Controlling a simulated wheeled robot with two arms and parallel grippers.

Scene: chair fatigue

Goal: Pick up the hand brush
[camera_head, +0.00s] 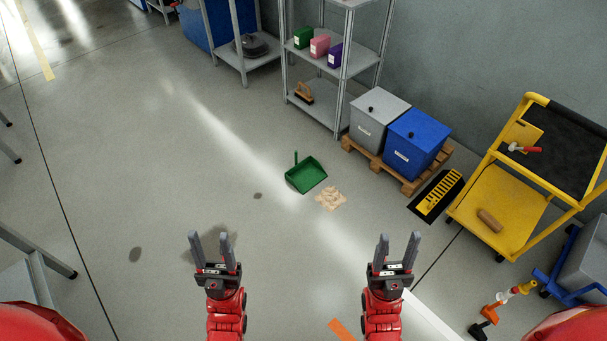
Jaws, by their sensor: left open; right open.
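A brown hand brush (304,92) with a dark lower part sits on the bottom shelf of the grey metal rack at the back. My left gripper (209,241) is open and empty at the lower left of centre, over the floor. My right gripper (399,241) is open and empty at the lower right of centre. Both point forward, well apart from the brush. Another brown oblong object (490,220) lies on the yellow cart's lower deck; I cannot tell exactly what it is.
A green dustpan (306,175) and a pale debris pile (331,198) lie on the floor ahead. Grey (379,117) and blue (416,142) bins stand on a wooden pallet beside the rack (340,100). The yellow cart (505,195) stands at right. Left-centre floor is mostly clear.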

